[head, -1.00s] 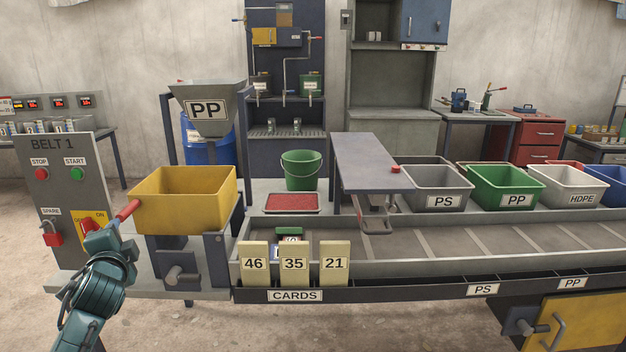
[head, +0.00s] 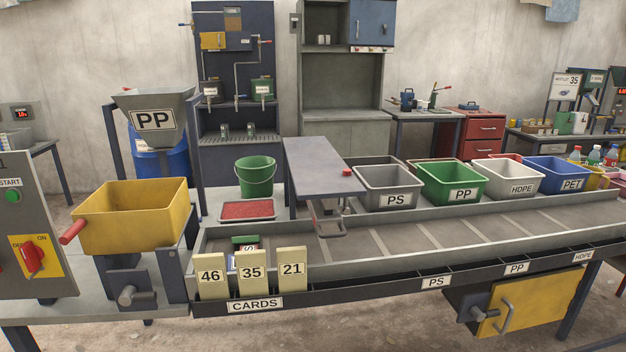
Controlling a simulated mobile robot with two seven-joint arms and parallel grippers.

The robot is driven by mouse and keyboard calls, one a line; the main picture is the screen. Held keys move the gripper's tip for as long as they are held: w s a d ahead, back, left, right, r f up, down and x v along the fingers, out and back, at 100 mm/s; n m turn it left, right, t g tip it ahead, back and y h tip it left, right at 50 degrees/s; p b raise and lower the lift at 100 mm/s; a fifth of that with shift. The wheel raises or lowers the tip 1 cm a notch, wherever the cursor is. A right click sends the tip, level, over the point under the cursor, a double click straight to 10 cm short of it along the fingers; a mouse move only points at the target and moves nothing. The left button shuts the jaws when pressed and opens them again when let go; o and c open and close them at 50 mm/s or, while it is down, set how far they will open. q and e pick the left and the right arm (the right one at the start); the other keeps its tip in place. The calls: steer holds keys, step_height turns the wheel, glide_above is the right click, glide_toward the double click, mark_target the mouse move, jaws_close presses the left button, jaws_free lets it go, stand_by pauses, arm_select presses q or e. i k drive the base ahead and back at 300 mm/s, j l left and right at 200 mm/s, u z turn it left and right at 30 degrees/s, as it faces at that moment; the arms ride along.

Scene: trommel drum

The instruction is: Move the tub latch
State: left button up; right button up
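The yellow tub (head: 130,218) stands upright at the left, open at the top, on a dark stand at the end of the belt. A red handle (head: 73,231) sticks out from its left side. Below the tub is a dark box (head: 122,282) with a grey round-ended lever or knob (head: 128,295) on its front. No part is labelled as a latch, so I cannot tell for certain which one it is. Neither of my grippers is in view.
A grey belt panel with a red switch (head: 32,258) stands left of the tub. Number cards (head: 251,274) stand at the belt's near left end. A grey hinged plate (head: 322,168) overhangs the belt. Labelled bins (head: 452,186) line the far side.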

mark_target(129, 295)
steer(key=u, duration=1.2)
